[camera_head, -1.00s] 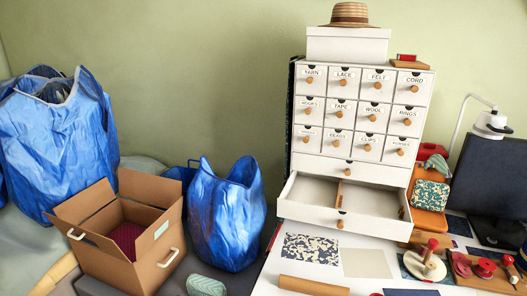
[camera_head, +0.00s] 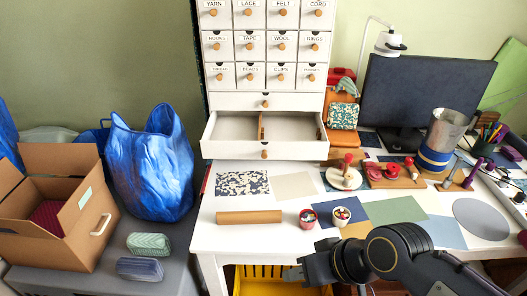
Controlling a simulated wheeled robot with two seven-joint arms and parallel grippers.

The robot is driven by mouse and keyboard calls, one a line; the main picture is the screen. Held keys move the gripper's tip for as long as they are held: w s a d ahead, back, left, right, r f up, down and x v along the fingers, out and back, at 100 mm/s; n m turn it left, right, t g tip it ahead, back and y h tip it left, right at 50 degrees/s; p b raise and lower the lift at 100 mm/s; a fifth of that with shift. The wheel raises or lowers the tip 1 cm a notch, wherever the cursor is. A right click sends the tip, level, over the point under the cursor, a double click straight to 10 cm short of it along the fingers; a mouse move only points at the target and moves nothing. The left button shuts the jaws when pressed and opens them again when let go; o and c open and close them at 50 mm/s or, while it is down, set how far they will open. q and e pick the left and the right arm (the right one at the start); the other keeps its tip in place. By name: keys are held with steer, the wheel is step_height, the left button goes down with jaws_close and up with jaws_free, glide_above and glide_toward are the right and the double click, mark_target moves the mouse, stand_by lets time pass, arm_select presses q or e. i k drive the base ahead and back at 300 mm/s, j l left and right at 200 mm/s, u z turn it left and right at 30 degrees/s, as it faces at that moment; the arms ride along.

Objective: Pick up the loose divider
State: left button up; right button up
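The white drawer cabinet (camera_head: 212,104) stands at the back of the white table, with its wide bottom drawer (camera_head: 225,148) pulled open. A thin wooden divider (camera_head: 261,126) stands across the middle of this drawer. A second small wooden piece (camera_head: 318,133) shows at the drawer's right end. I cannot tell from here which of them is loose. My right gripper (camera_head: 290,274) is low at the table's front edge, well in front of the drawer and touching neither piece. Its fingers are too dark and small to read as open or shut. My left gripper is out of view.
Wooden tools and a monitor (camera_head: 420,95) stand to the right. A cardboard box (camera_head: 30,245) and blue bag (camera_head: 150,165) are left. A yellow crate (camera_head: 250,284) is below the table.

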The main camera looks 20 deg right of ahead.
mark_target(264, 216)
steer(key=i+l+u, duration=0.1)
steer(key=l+u, duration=0.15)
steer(key=u, duration=0.2)
steer(key=l+u, duration=0.2)
steer(key=u, duration=0.2)
steer(key=i+l, duration=0.05)
